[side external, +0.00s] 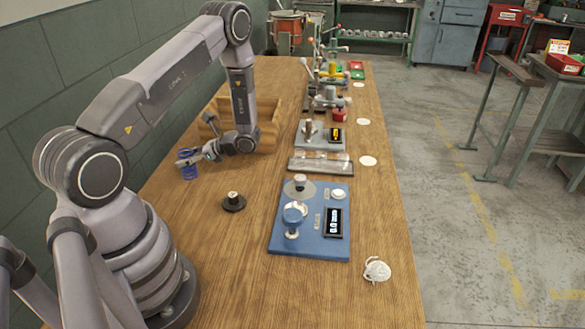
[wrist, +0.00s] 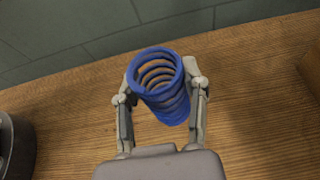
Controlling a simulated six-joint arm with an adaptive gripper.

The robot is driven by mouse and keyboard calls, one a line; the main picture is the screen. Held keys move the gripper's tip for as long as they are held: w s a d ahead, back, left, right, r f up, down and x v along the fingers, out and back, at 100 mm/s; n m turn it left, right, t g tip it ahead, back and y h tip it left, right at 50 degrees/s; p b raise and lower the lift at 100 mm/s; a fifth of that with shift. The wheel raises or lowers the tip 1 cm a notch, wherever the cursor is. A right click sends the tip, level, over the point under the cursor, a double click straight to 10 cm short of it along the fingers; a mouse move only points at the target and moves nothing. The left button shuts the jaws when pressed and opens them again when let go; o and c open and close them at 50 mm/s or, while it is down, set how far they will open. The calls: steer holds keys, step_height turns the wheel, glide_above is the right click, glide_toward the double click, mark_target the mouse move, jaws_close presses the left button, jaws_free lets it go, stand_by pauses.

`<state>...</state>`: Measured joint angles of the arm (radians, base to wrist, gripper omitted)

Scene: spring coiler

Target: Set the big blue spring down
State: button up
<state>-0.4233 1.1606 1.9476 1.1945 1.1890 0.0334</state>
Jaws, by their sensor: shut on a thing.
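The big blue spring (side external: 187,164) is near the wall-side edge of the wooden table, left of my gripper's wrist in the side external view. My gripper (side external: 184,160) is shut on it from the right. In the wrist view the blue spring (wrist: 160,86) stands between the two fingers (wrist: 163,90), with its open coil end facing the camera. Whether the spring's lower end touches the table cannot be told.
The wooden table (side external: 180,220) is bare around the spring. A dark round base with a knob (side external: 233,201) stands nearby. A blue device with a display (side external: 310,225) and a wooden rack (side external: 265,125) are on the table. A green wall (wrist: 80,30) runs behind.

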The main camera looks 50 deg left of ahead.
steer(key=shift+w+a+f, duration=0.15)
steer(key=shift+f, duration=1.65)
steer(key=o, duration=1.2)
steer(key=shift+f, duration=0.1)
